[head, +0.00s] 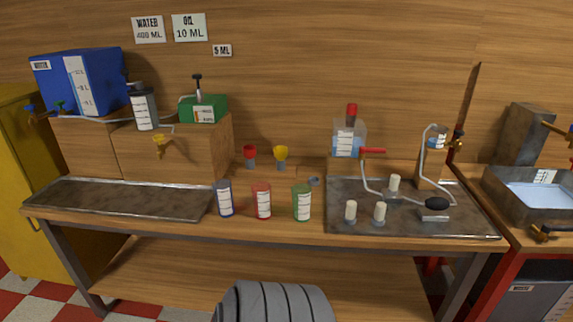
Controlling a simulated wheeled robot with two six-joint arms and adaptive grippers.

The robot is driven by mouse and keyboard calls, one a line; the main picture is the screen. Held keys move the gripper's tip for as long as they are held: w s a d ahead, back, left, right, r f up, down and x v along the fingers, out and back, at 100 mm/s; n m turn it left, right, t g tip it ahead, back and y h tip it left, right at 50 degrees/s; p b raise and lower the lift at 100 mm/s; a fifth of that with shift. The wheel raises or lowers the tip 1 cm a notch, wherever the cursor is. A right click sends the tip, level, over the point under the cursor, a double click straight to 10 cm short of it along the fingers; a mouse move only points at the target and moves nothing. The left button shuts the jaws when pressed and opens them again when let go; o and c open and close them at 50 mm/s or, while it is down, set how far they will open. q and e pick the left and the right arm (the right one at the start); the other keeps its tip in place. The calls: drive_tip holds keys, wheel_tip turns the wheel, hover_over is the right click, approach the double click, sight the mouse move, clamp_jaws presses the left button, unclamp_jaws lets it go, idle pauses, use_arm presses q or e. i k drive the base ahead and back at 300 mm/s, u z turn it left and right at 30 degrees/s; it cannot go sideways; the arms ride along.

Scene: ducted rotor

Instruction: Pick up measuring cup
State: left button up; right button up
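Three graduated cups stand upright in a row near the middle of the workbench: a blue one (225,200), a red one (262,203) and a green one (301,204). Each has a white scale label. I cannot tell which one the task calls the measuring cup. A clear bottle with a scale (347,143), a red top and blue liquid stands behind them to the right. A dark-capped graduated container (145,108) stands on the wooden box at left. Neither of my grippers is in the head view.
Metal trays lie at left (110,200) and right (455,222); the right one holds bent tubing and several small pale pegs. Red (250,152) and yellow (281,153) funnels stand behind the cups. A blue tank (95,80) sits upper left. A water basin (535,193) is far right.

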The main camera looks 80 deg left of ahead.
sight(301, 192)
drive_tip(key=u, duration=1)
drive_tip(key=i, duration=0.95)
drive_tip(key=u, duration=0.9)
